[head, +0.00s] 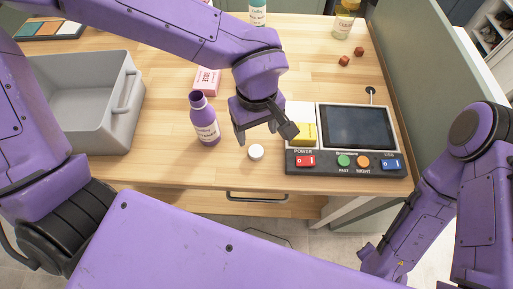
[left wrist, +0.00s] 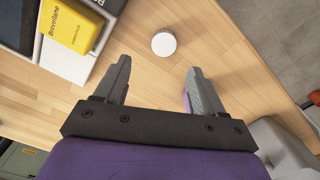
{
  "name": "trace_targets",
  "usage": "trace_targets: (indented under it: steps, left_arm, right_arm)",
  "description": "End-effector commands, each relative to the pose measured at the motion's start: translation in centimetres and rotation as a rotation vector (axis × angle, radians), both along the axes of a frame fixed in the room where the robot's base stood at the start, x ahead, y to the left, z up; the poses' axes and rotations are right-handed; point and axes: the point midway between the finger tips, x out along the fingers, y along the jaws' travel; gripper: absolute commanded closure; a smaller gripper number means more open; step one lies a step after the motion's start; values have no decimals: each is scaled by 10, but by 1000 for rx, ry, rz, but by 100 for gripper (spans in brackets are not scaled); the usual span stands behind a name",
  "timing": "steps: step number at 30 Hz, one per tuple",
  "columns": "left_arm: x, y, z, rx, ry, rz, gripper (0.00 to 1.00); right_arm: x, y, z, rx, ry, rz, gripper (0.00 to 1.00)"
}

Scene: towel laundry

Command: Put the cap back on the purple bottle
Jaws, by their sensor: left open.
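The purple bottle (head: 205,120) stands upright on the wooden table, its dark neck bare at the top. The round white cap (head: 256,152) lies flat on the table to the right of the bottle, near the front edge. My left gripper (head: 265,134) is open and empty, above and just behind the cap. In the left wrist view the cap (left wrist: 163,44) lies just beyond the two spread fingertips (left wrist: 160,69), about midway between them. A small purple patch by one finger there may be the bottle. My right arm hangs at the right; its gripper is not visible.
A control panel (head: 345,164) with buttons and a dark screen sits right of the cap. A yellow box (head: 304,134) is beside the screen. A grey bin (head: 120,115) stands left of the bottle, a pink box (head: 207,80) behind it. The table between bottle and cap is clear.

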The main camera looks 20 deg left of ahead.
Motion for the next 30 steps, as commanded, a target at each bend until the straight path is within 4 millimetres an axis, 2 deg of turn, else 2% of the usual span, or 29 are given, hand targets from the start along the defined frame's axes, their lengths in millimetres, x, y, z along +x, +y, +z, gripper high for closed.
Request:
trace_targets:
  steps: [1, 4, 14, 24, 30]
  left_arm:
    - [0, 0, -8, 2, 1, -1, 31]
    - [0, 0, -17, 1, 0, 0, 31]
    - [-1, 0, -20, 0, 0, 0, 31]
    - [-7, -1, -68, 2, -1, 0, 31]
    - [-7, -1, -71, -1, -1, 1, 31]
  right_arm:
    - [0, 0, -1, 0, 0, 0, 57]
    - [0, 0, -2, 0, 0, 0, 57]
    - [0, 0, -2, 0, 0, 0, 57]
    - [0, 0, -4, 0, 0, 0, 57]
    - [0, 0, -3, 0, 0, 0, 57]
